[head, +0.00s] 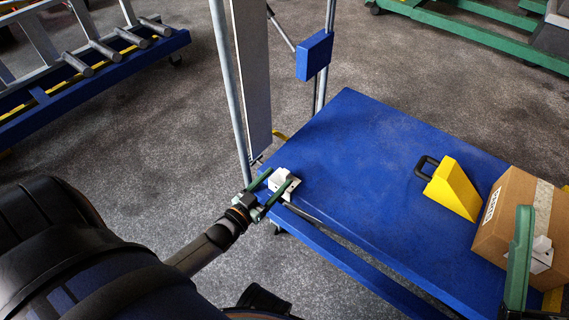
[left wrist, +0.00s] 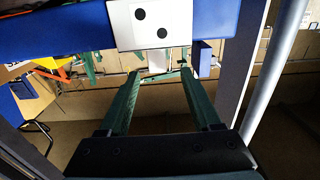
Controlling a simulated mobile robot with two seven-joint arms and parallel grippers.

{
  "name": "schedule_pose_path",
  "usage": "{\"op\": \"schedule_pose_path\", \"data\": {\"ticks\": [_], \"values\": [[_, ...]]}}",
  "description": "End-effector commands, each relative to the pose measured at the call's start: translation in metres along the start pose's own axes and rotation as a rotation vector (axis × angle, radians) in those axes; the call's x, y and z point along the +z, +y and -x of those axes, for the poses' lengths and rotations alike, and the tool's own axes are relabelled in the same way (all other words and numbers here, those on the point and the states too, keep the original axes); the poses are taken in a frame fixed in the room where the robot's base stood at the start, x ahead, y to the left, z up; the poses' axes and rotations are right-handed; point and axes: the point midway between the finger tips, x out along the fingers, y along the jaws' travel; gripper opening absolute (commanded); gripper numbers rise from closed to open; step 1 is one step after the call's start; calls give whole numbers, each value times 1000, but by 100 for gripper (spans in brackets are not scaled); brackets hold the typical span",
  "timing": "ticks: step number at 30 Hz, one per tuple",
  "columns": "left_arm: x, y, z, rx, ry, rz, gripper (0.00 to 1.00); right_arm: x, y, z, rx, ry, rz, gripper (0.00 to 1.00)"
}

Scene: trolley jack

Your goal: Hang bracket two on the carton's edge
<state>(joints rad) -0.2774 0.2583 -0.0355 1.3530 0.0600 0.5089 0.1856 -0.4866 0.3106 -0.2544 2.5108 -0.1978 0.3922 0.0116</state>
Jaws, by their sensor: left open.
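A white bracket with two black dots (left wrist: 151,24), which I take as bracket two, is at the near left edge of the blue trolley deck; it also shows in the head view (head: 283,177). My left gripper (head: 279,181) is open, with its green fingers on either side of the bracket, not closed on it. In the left wrist view the fingertips (left wrist: 160,72) are just below the dotted plate. The brown carton (head: 490,235) stands at the deck's right end. Another white bracket (head: 542,256) is at its near side. One green finger of my right gripper (head: 521,245) shows in front; its opening is unclear.
A yellow wedge with a black handle (head: 453,188) lies on the blue deck (head: 370,160) beside the carton. A metal post (head: 226,75) and grey panel (head: 252,80) rise behind my left gripper. The deck's middle is clear.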

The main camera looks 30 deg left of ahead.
Motion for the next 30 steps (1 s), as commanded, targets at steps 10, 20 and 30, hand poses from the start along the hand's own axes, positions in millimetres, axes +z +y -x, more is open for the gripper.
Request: {"op": "schedule_pose_path", "data": {"ticks": [10,20,30], "values": [[5,2,-37,1,2,1,65,17,-9,15,-8,-11,12,64],[2,3,-65,1,-2,0,65,26,-15,21,-15,-25,23,64],[2,3,-65,1,-3,0,44,25,-14,21,-12,-24,19,64]]}}
